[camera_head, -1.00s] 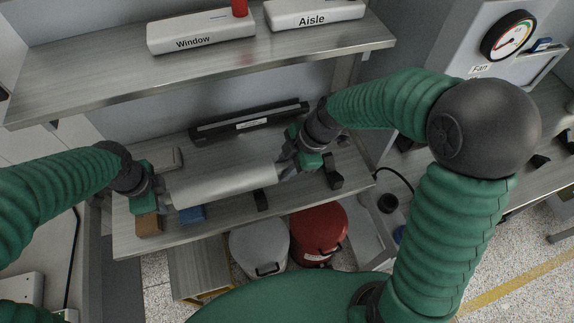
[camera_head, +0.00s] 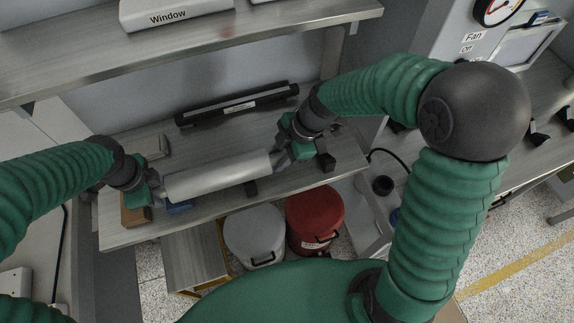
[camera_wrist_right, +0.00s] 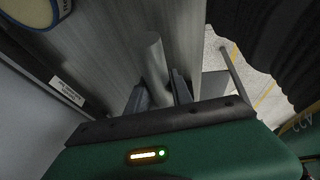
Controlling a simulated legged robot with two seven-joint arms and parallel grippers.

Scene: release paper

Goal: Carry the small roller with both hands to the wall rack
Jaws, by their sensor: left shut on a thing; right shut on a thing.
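The small roller (camera_head: 218,175) is a pale grey cylinder lying slightly tilted in the head view, its right end higher in the picture. My left gripper (camera_head: 160,191) is shut on its left end. My right gripper (camera_head: 277,158) is shut on its right end. In the right wrist view the roller (camera_wrist_right: 152,58) runs away from between the two fingers of my right gripper (camera_wrist_right: 158,92). The roller is over the lower shelf (camera_head: 118,232); I cannot tell whether it touches anything below. The wall rack is not clearly identifiable.
A long black bar (camera_head: 238,104) lies at the back of the lower shelf. Brown (camera_head: 134,212) and blue (camera_head: 180,207) blocks and black supports (camera_head: 326,162) are near the roller. The upper shelf (camera_head: 200,55) holds a white "Window" box (camera_head: 175,12). Grey (camera_head: 253,236) and red (camera_head: 314,216) bins stand below.

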